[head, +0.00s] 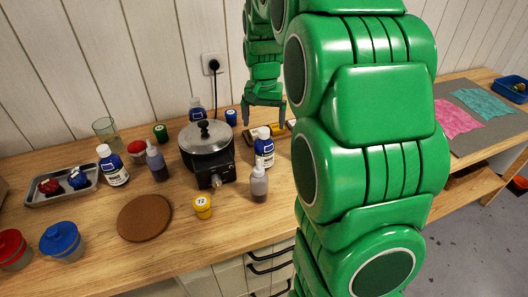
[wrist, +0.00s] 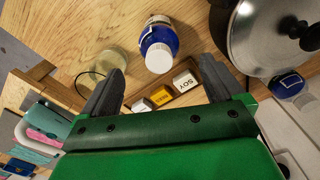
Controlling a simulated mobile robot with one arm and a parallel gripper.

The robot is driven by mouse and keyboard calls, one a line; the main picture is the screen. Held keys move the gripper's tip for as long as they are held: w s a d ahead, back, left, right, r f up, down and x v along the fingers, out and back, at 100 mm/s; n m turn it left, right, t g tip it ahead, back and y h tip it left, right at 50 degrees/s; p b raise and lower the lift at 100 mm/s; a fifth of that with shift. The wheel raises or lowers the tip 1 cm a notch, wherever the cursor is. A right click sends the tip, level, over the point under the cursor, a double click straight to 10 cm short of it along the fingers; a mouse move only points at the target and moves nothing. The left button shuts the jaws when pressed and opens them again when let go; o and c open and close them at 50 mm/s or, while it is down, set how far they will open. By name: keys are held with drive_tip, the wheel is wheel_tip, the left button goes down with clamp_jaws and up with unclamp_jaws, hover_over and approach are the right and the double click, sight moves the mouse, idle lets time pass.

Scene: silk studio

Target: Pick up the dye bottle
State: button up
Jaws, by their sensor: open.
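Several blue bottles with white caps and white labels are in view; I cannot tell which one the task means. One blue bottle (head: 264,150) stands upright to the right of the pot; it also shows in the wrist view (wrist: 158,40), just ahead of the fingers. Another bottle (head: 112,168) stands to the left, and a third (head: 196,109) is behind the pot. My gripper (head: 264,116) is open and empty behind the right bottle, fingers pointing down in the head view. In the wrist view my gripper (wrist: 162,66) has its fingers spread, apart from the bottle.
The pot (head: 207,145) stands close to the right bottle. A squeeze bottle (head: 259,186) and a yellow jar (head: 202,207) are in front. A tray of small labelled blocks (wrist: 161,96) lies by my fingers, with a clear glass (wrist: 112,63) at left. A cork mat (head: 145,217) lies empty.

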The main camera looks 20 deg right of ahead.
sight(264, 130)
drive_tip(key=shift+s+f, duration=0.15)
drive_tip(key=shift+f, duration=2.95)
drive_tip(key=c, duration=1.7)
drive_tip(key=shift+r, duration=0.1)
